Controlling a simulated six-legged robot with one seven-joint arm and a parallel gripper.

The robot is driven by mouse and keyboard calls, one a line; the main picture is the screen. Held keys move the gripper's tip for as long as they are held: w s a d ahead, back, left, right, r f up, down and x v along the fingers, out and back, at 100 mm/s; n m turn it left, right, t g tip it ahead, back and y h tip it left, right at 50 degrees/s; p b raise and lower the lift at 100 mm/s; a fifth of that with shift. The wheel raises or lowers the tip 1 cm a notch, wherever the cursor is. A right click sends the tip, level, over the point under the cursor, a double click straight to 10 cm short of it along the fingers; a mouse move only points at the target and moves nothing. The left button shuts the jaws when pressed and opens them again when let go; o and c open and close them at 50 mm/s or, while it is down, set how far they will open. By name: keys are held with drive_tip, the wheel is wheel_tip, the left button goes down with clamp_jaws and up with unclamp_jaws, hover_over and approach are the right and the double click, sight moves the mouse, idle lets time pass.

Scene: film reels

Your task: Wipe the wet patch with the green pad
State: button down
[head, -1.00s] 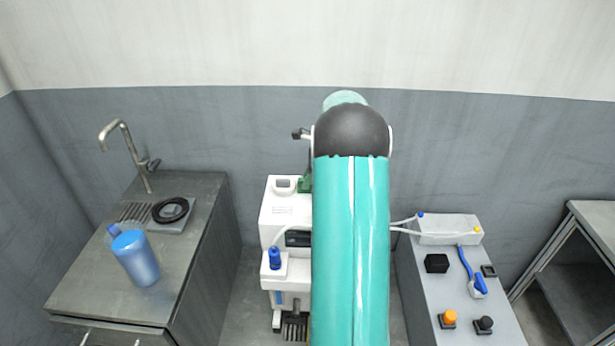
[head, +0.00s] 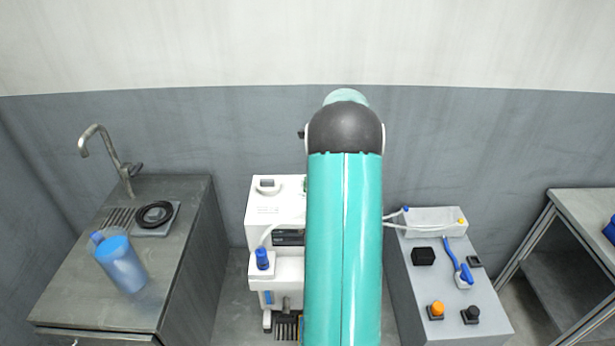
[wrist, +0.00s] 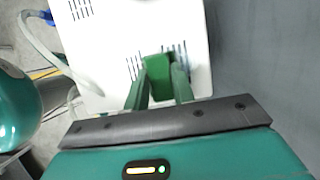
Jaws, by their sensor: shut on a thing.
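My gripper (wrist: 158,90) is shut on the green pad (wrist: 158,72) in the wrist view. The pad sits between the dark green fingers, in front of a white machine housing; I cannot tell whether it touches it. I cannot make out a wet patch for certain. A faint paler sheen shows on the grey counter (head: 95,285) beside the blue jug (head: 122,265), at the left of the head view.
The white machine (head: 275,205) stands behind and left of my arm. A tap (head: 105,150) and a black coil (head: 155,214) are on the left counter. A grey control bench (head: 445,300) with buttons and a blue-handled item stands right. A metal table (head: 590,205) is far right.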

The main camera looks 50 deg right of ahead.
drive_tip(key=shift+s+d+r, duration=0.1)
drive_tip(key=shift+s+d, duration=1)
drive_tip(key=shift+s, duration=0.15)
drive_tip(key=shift+s+a, duration=0.5)
drive_tip(key=shift+a, duration=0.15)
drive_tip(key=shift+w+a+f, duration=0.2)
drive_tip(key=shift+w+a, duration=0.5)
drive_tip(key=shift+w, duration=0.05)
drive_tip(key=shift+w+a+f, duration=0.2)
drive_tip(key=shift+w+a, duration=0.45)
drive_tip(key=shift+w, duration=0.05)
drive_tip(key=shift+w+a+r, duration=0.2)
drive_tip(key=shift+w+a, duration=1.85)
drive_tip(key=shift+w, duration=0.3)
drive_tip(key=shift+s+a+r, duration=0.2)
drive_tip(key=shift+s+a, duration=0.3)
drive_tip(key=shift+s, duration=0.05)
drive_tip(key=shift+s+d+f, duration=0.15)
drive_tip(key=shift+s+d, duration=1.05)
drive_tip(key=shift+s, duration=0.15)
drive_tip(key=shift+s+d+f, duration=0.15)
drive_tip(key=shift+s+d, duration=1)
drive_tip(key=shift+s, duration=0.15)
drive_tip(key=shift+s+d, duration=1)
drive_tip(key=shift+s, duration=0.2)
drive_tip(key=shift+r, duration=0.1)
